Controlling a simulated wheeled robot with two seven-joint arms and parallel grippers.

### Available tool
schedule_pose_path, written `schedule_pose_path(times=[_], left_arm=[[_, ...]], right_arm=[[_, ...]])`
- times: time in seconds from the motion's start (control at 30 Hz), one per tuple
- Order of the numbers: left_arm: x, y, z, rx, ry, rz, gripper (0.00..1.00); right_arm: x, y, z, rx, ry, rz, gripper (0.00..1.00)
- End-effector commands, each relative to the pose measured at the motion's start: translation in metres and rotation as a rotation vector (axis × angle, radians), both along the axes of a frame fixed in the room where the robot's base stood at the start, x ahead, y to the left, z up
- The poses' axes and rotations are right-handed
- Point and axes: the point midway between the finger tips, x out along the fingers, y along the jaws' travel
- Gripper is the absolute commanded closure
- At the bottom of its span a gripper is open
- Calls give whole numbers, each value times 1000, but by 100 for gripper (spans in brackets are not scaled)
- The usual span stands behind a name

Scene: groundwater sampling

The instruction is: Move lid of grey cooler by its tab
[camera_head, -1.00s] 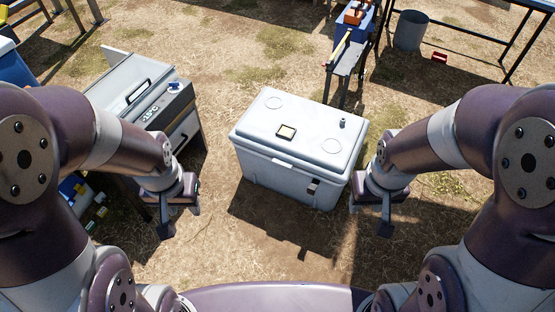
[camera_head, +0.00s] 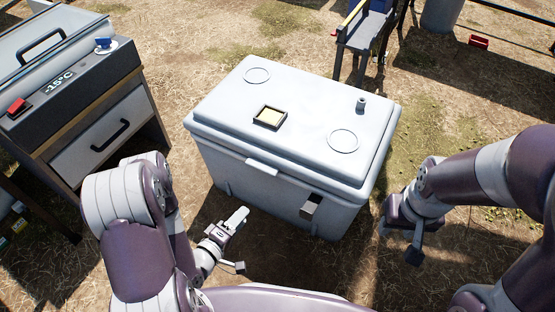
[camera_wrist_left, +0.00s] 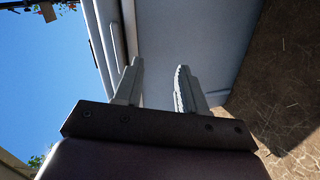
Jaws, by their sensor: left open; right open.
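The grey cooler (camera_head: 250,188) stands on the ground ahead of me with its lid (camera_head: 310,110) shut. The lid's tab (camera_head: 262,167) sticks out at the middle of the front edge. My left gripper (camera_head: 238,217) is open and empty, low in front of the cooler and below the tab. In the left wrist view its two fingers (camera_wrist_left: 160,67) are apart, with the cooler's wall (camera_wrist_left: 200,35) beyond them and nothing between them. My right gripper (camera_head: 414,253) is open, pointing down to the right of the cooler, apart from it.
A freezer-like unit (camera_head: 105,140) with a -15°C display stands to the left of the cooler. A small square item (camera_head: 270,117) and a small knob (camera_head: 361,104) sit on the lid. A latch or drain piece (camera_head: 312,206) is on the cooler's front. Bare ground lies around it.

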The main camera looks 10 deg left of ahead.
Motion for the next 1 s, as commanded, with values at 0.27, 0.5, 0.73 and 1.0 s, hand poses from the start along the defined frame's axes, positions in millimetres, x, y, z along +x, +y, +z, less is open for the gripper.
schedule_pose_path(times=[0.27,0.5,0.73,1.0], left_arm=[[23,7,44,-235,-153,72,60],[79,-13,41,-231,-158,69,60],[120,-26,42,-231,-153,74,60],[134,-30,46,-230,-151,78,60]], right_arm=[[-1,0,-5,0,2,0,57],[-1,0,-32,0,2,0,57],[-1,0,-49,0,2,0,57],[-1,0,-52,0,2,0,57]])
